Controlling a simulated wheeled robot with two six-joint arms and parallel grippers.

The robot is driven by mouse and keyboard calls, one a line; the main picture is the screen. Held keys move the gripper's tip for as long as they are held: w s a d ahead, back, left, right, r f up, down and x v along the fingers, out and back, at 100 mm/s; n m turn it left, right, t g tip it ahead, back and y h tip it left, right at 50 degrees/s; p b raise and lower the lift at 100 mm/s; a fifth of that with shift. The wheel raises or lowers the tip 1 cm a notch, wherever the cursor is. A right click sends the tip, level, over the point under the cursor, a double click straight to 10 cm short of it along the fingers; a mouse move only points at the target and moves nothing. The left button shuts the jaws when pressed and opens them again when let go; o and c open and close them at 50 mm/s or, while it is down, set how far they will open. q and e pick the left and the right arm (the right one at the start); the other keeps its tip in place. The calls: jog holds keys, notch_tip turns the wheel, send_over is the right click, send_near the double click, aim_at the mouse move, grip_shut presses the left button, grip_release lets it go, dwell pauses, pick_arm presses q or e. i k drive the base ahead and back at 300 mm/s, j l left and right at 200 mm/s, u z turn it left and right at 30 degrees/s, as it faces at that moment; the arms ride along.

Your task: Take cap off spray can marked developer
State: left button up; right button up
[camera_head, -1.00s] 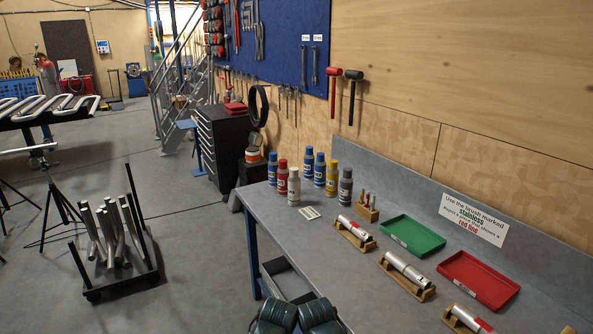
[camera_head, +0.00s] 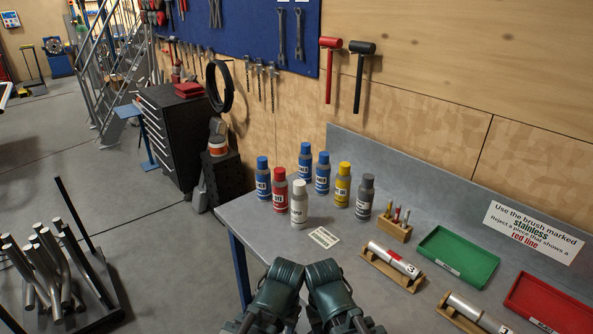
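Several spray cans stand upright in a cluster on the grey bench (camera_head: 395,232). They are a blue can (camera_head: 263,179), a red can (camera_head: 279,192), a white can (camera_head: 298,207), two more blue cans (camera_head: 305,163) (camera_head: 322,175), a yellow can (camera_head: 342,186) and a grey can (camera_head: 365,199). All seem to have caps on. Their label words are too small to read, so I cannot tell which says developer. Dark green parts of my two arms show at the bottom centre, in front of the bench. No gripper fingers show.
A small printed card (camera_head: 324,237) lies before the cans. To the right are a wooden brush holder (camera_head: 395,230), a metal tube on a wooden cradle (camera_head: 392,262), a green tray (camera_head: 458,257) and a red tray (camera_head: 553,304). A pipe trolley (camera_head: 88,270) stands at left.

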aim_at(299, 185)
jog(key=i+j+z, duration=0.1)
jog(key=i+j, duration=0.2)
jog(key=i+j+z, duration=0.1)
jog(key=i+j, duration=0.15)
jog(key=j, duration=0.15)
jog(key=i+j, duration=0.25)
jog(key=i+j+z, duration=0.15)
jog(key=j, duration=0.35)
jog(key=i+j+z, duration=0.1)
jog(key=i+j, duration=0.2)
jog(key=j, duration=0.1)
